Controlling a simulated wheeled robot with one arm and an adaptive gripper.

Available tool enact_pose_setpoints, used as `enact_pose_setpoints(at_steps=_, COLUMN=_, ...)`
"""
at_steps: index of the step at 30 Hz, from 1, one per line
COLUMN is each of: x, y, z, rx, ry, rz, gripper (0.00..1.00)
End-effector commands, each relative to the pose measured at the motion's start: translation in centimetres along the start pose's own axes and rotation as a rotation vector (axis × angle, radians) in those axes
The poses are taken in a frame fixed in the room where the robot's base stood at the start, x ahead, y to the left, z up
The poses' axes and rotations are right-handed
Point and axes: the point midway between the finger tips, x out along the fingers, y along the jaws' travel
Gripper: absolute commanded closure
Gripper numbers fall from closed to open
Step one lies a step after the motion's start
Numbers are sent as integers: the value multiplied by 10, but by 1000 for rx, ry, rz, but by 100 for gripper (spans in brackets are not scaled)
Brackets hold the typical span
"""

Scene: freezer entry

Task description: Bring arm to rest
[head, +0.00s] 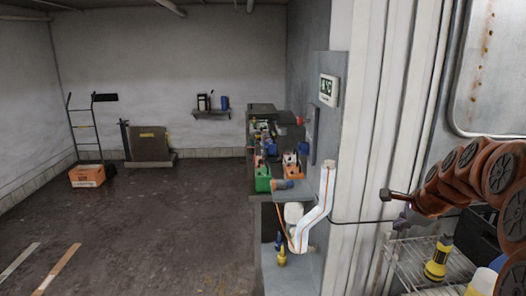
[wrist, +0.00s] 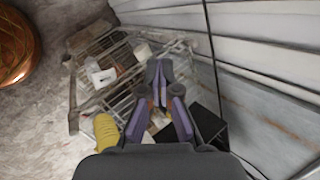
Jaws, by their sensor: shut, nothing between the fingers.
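My gripper (wrist: 159,76) shows in the wrist view with its purple-edged grey fingers drawn together at the tips. Nothing is held between them. It points down over a wire rack (wrist: 88,102) with small items on it, apart from them as far as I can tell. In the head view, reddish-brown rounded segments with dark caps, which look like my arm, reach in from the right edge. The gripper itself is hard to make out there.
The wire rack (head: 405,262) at the lower right holds a yellow-and-black flashlight (head: 438,258). Left of it stand a white door frame (head: 366,150) and a cluttered shelf (head: 272,150). An orange crate (head: 87,176) sits far left. The middle floor is clear.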

Motion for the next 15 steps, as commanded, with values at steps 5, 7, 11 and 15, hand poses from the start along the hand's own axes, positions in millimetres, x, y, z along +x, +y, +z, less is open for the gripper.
enact_pose_setpoints(at_steps=5, x=-15, y=78, z=71, rx=-390, ry=-59, rz=150, gripper=100)
enact_pose_setpoints(at_steps=7, x=-22, y=112, z=90, rx=-538, ry=-86, rz=210, gripper=100)
enact_pose_setpoints(at_steps=11, x=-39, y=174, z=115, rx=-811, ry=-141, rz=311, gripper=100)
enact_pose_setpoints(at_steps=15, x=-60, y=241, z=128, rx=-1098, ry=-211, rz=419, gripper=100)
